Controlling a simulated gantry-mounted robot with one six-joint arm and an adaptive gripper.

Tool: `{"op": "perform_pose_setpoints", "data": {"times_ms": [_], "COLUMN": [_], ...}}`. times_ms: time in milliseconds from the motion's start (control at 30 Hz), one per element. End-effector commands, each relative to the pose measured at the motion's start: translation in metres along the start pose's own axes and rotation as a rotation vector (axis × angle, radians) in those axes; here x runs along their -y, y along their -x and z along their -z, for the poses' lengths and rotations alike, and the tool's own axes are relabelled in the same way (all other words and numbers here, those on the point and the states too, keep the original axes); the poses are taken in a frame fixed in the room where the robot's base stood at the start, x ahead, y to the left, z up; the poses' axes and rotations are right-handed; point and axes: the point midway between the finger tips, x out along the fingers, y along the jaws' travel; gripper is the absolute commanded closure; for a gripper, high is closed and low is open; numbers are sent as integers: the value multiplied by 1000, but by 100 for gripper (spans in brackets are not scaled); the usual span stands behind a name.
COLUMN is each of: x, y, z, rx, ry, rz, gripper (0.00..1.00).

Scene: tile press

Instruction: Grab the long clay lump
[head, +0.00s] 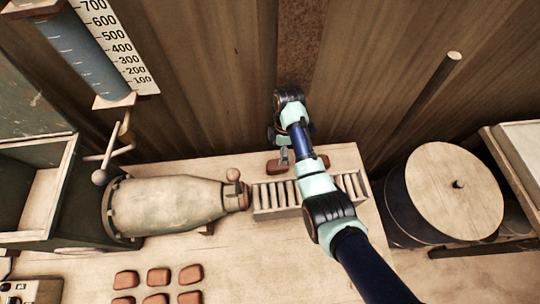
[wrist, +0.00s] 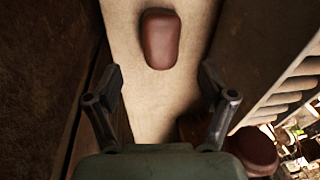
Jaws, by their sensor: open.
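A reddish-brown clay lump (head: 277,167) lies on the pale bench behind the roller rack in the head view. My arm covers part of this spot, and reddish clay also shows just right of the arm; I cannot tell if it is one piece. In the wrist view a smooth, rounded, oblong clay lump (wrist: 160,40) lies ahead of my gripper (wrist: 160,75), roughly centred between the fingers and beyond their tips. My gripper is open and empty. In the head view my gripper (head: 284,156) is above the bench strip near the wall, close to the lump.
The roller rack (head: 265,203) runs along the near side of the strip; its rollers show at right in the wrist view. A wooden wall stands behind. A pale extruder barrel (head: 170,207) is left, a round drum (head: 440,195) right. Several clay pieces (head: 158,276) lie front left.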

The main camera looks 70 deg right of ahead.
Motion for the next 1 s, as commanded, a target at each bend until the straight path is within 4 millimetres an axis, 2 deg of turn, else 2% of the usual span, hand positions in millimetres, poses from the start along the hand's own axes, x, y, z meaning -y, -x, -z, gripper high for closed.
{"op": "perform_pose_setpoints", "data": {"times_ms": [100,333,600,800,833,1000], "x": [1,0,1,1,1,1], "y": [-18,-30,-75,-75,-75,-74], "z": [0,1,2,2,2,2], "rx": [1,1,1,1,1,1], "ry": [-1,-1,-1,-1,-1,-1], "rz": [2,0,1,-1,-1,-1], "gripper": [18,18,18,18,20,48]}}
